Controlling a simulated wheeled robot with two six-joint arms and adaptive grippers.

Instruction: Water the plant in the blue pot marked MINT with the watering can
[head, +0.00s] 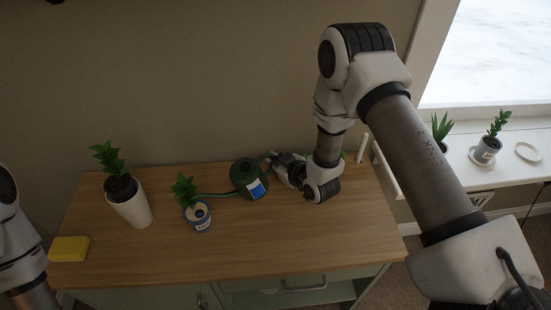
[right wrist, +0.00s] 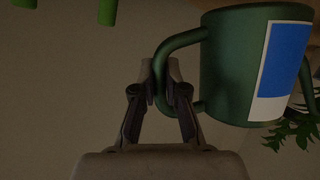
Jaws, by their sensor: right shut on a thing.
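The dark green watering can (head: 246,178) with a blue and white label is above the wooden cabinet top, its spout pointing left toward the plant in the small blue pot (head: 199,218). The pot has a white label whose lettering is too small to read surely. My right gripper (head: 283,167) is shut on the can's handle. In the right wrist view the fingers (right wrist: 162,85) close around the handle of the green can (right wrist: 235,70). My left gripper is out of view; only its arm shows.
A tall white pot (head: 132,208) with a plant stands left of the blue pot. A yellow sponge-like block (head: 69,248) lies at the cabinet's left front. On the windowsill at right are a grey pot (head: 485,151), another plant (head: 441,128) and an empty white saucer (head: 528,152).

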